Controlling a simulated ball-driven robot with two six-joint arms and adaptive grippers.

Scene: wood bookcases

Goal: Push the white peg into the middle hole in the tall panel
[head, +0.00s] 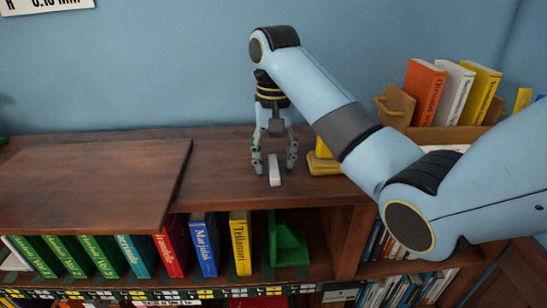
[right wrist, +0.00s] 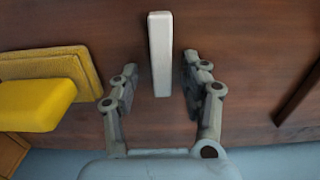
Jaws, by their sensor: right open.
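The white peg (head: 275,172) is a small white bar on the brown bookcase top (head: 225,160), near its front edge. In the right wrist view the peg (right wrist: 160,50) runs lengthwise between the two fingers, with a gap on each side. My right gripper (head: 274,164) points down over the bookcase top, open, its fingers on either side of the peg; the wrist view also shows the open gripper (right wrist: 160,63). I cannot tell how high the fingertips are above the wood. I see no panel with holes in either view. My left gripper is not in view.
A yellow object (head: 323,160) lies just right of the gripper; it also shows in the wrist view (right wrist: 38,103). A raised wooden board (head: 90,180) covers the left of the top. Books (head: 453,90) stand in a holder at right. A green bookend (head: 288,245) sits on the shelf below.

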